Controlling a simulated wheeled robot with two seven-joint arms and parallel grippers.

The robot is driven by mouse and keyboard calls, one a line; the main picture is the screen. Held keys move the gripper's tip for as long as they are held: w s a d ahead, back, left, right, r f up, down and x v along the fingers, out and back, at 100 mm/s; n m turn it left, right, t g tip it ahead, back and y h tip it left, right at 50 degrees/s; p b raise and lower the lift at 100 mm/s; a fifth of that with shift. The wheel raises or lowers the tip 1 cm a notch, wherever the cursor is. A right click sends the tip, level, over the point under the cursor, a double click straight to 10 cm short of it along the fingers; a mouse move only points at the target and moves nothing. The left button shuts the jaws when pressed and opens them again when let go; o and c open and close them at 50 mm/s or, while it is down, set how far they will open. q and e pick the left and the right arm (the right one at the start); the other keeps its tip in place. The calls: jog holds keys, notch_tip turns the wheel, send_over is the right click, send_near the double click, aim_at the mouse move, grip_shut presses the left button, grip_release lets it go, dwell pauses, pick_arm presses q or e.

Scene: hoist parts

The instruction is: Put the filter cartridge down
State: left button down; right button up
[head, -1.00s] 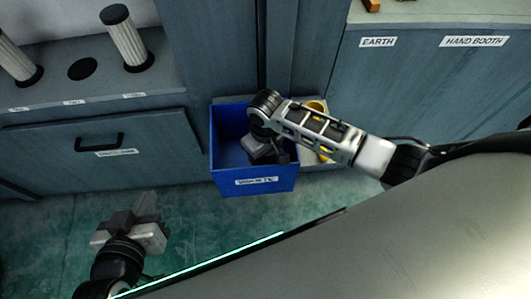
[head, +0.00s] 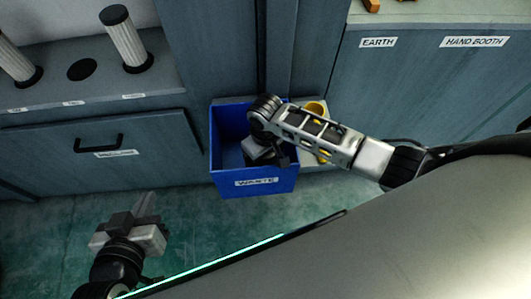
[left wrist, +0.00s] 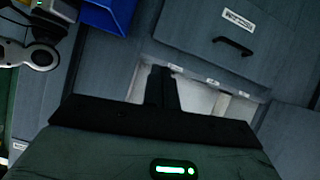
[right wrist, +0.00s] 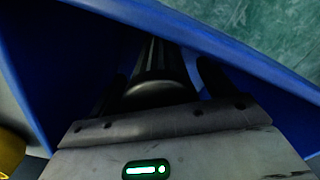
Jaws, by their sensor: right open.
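The blue bin (head: 225,172), labelled WASTE, stands on the floor against the cabinets. My right gripper (head: 262,158) points down into it. In the right wrist view its jaws (right wrist: 165,85) are open, with a finger on each side of a dark ribbed cylinder (right wrist: 150,88), which looks like a dirty filter cartridge inside the bin. Whether the cartridge touches the bin floor is hidden. My left gripper (head: 137,212) hangs above the green floor at the lower left. In the left wrist view its fingers (left wrist: 162,85) are together with nothing between them.
Two pale pleated cartridges (head: 125,42) (head: 14,62) stand in a grey rack (head: 160,82) at the upper left, with an empty round hole (head: 82,69) between them. A yellow object (head: 316,108) sits behind the bin. A counter labelled EARTH and HAND BOOTH (head: 440,80) is at right.

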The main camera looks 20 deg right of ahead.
notch_tip(320, 180, up, 12)
jog(key=p, duration=0.3)
jog(key=shift+a+r, duration=0.1)
jog(key=shift+a, duration=0.05)
jog(key=s+a+f+t+y, duration=0.2)
jog(key=s+a+t+y, duration=0.2)
jog(key=a, duration=0.2)
pick_arm(q)
jog(key=shift+a+r, duration=0.1)
jog(key=shift+r, duration=0.65)
pick_arm(e)
jog(key=s+d+r+m+t, duration=0.1)
jog(key=s+d+r+t, duration=0.3)
jog(key=r+t, duration=0.3)
jog(key=shift+s+d+m, duration=0.25)
jog(key=shift+d+m, duration=0.15)
jog(key=shift+d, duration=0.3)
pick_arm(q)
jog(key=shift+r+p, duration=0.1)
jog(key=shift+p, duration=0.2)
